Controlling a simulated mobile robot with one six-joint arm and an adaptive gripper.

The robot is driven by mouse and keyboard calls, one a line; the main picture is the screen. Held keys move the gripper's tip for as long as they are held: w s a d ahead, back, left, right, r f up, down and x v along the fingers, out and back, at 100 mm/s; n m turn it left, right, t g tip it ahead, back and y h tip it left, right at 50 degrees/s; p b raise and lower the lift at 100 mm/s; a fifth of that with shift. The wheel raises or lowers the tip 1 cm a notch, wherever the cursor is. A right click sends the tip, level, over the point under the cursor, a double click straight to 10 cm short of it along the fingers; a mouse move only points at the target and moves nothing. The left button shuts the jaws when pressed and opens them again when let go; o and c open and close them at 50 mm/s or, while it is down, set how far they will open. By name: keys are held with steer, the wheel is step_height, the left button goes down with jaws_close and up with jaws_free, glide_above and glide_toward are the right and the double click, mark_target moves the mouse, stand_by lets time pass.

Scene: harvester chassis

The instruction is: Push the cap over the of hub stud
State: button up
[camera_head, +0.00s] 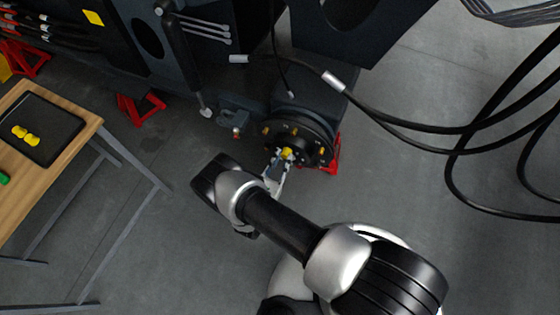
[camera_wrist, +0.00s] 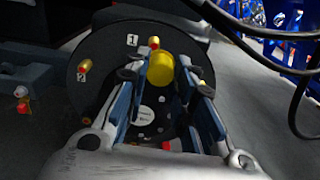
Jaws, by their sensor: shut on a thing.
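The black round hub (camera_head: 305,124) is on the chassis at the centre of the head view. In the wrist view its dark disc (camera_wrist: 98,42) carries labels "1" and "2", with a brass-coloured stud (camera_wrist: 153,43) by the "1" and another stud (camera_wrist: 84,65) by the "2". My gripper (camera_wrist: 166,82) is shut on a yellow cap (camera_wrist: 160,68), held between its fingertips close in front of the hub face. The cap also shows in the head view (camera_head: 286,152). Whatever lies behind the cap is hidden, so I cannot tell whether it touches a stud.
A wooden table (camera_head: 82,127) at the left bears a black tray (camera_head: 55,128) with yellow caps (camera_head: 25,135) lying in it. Red stands (camera_head: 140,107) are under the chassis. Black hoses (camera_head: 400,122) hang at the right.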

steer(key=shift+a, duration=0.4)
steer(key=shift+s+f+y, duration=0.1)
steer(key=shift+s+y, duration=0.05)
steer(key=shift+y, duration=0.25)
steer(key=b+x, duration=0.2)
steer(key=x, duration=0.4)
steer(key=shift+w+d+b, duration=0.2)
steer(key=shift+w+b, duration=0.15)
stand_by(0.4)
steer(key=shift+b+x, duration=0.3)
steer(key=shift+x, duration=1.1)
steer(key=shift+r, duration=0.2)
steer(key=o, duration=0.9)
